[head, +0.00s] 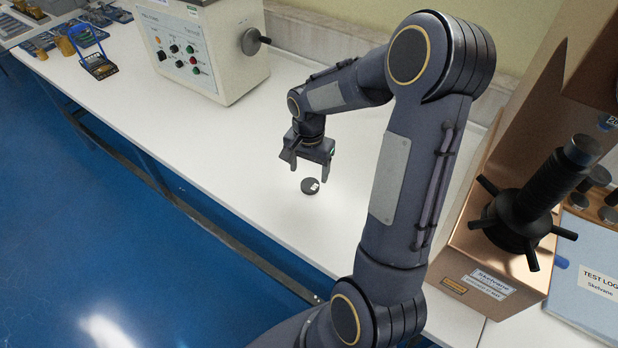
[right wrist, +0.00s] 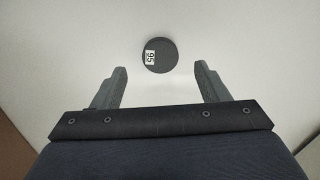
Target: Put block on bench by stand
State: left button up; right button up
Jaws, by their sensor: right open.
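The block (head: 310,186) is a small dark round disc with a white label, lying flat on the white bench (head: 262,160). In the right wrist view the block (right wrist: 160,56) shows a label that seems to read 95, turned sideways. My right gripper (head: 308,174) is open and empty above the bench, close to the block. In the right wrist view the block lies just beyond the open fingertips (right wrist: 160,70), about midway between them, with clear room on both sides. My left gripper does not show.
A cream machine (head: 205,45) with knobs stands at the back. A copper-coloured hardness tester (head: 500,265) with a dark handled screw stands at the right, beside a blue test log (head: 592,290). A blue stand (head: 90,50) is at the far left. The bench around the block is clear.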

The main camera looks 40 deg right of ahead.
aim_at(309, 186)
notch_tip(309, 186, up, 7)
jog(key=s+a+r+n+t+y, duration=0.2)
jog(key=s+a+r+n+t, duration=0.1)
jog(key=s+a+r+n, duration=0.35)
jog(key=s+a+n+t+y, duration=0.1)
jog(key=s+a+n+t, duration=0.1)
jog(key=s+a+n, duration=0.3)
jog(key=s+a, duration=0.3)
jog(key=s, duration=0.2)
jog(key=shift+s+a+f+t+y, duration=0.25)
jog(key=shift+s+t+y, duration=0.05)
jog(key=shift+s+y, duration=0.1)
